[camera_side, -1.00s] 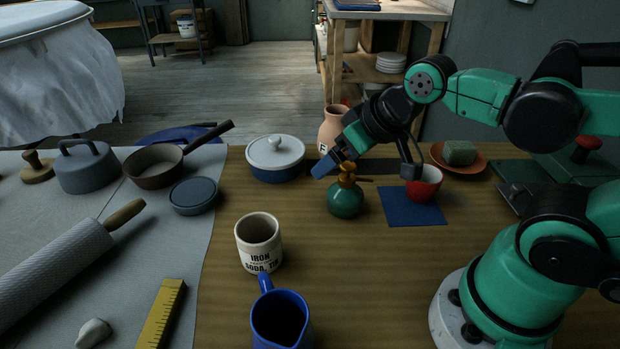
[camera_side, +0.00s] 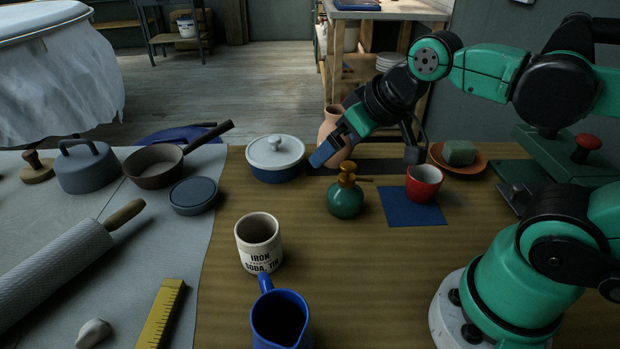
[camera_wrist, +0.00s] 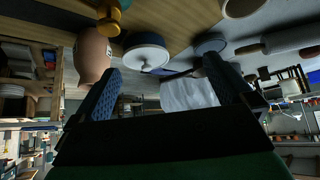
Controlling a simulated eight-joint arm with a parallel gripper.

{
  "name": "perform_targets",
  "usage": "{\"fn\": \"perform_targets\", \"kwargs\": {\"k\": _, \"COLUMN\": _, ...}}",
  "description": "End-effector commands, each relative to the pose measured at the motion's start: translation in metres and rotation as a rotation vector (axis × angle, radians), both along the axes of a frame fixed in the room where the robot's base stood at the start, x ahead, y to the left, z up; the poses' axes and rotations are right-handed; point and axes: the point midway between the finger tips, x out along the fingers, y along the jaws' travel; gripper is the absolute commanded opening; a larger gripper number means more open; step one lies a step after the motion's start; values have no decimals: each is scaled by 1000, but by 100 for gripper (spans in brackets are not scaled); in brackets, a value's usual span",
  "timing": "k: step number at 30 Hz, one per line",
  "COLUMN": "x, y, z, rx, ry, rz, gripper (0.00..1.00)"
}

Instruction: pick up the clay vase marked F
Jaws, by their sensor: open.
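The clay vase (camera_side: 331,124) is terracotta with a narrow neck and stands at the back of the table, partly hidden behind my gripper in the side view. Its mark is covered there now. In the wrist view, which is upside down, the vase (camera_wrist: 92,58) shows at the left, beside the left finger and outside the gap between the fingers. My gripper (camera_side: 318,160) is open and empty, in front of the vase in the side view. Its two blue fingers (camera_wrist: 163,66) stand wide apart in the wrist view. I cannot tell whether a finger touches the vase.
A green spray bottle (camera_side: 345,199) with an orange top stands just in front of my gripper. A lidded blue-and-white pot (camera_side: 275,164) is to the left. A red cup (camera_side: 423,187) on a blue mat (camera_side: 402,211) is to the right.

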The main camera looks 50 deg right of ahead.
Motion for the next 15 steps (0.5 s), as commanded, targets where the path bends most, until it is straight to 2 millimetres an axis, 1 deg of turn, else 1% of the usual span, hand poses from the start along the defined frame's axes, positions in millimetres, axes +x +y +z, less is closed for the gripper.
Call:
{"fn": "perform_targets", "kwargs": {"k": 4, "x": 0, "y": 0, "z": 29, "rx": 0, "ry": 0, "rz": 0, "gripper": 100}}
{"fn": "perform_targets", "kwargs": {"k": 11, "x": 21, "y": -6, "z": 30, "rx": 103, "ry": 77, "rz": 57, "gripper": 100}}
{"fn": "perform_targets", "kwargs": {"k": 15, "x": 40, "y": -13, "z": 30, "rx": 192, "ry": 95, "rz": 121, "gripper": 100}}
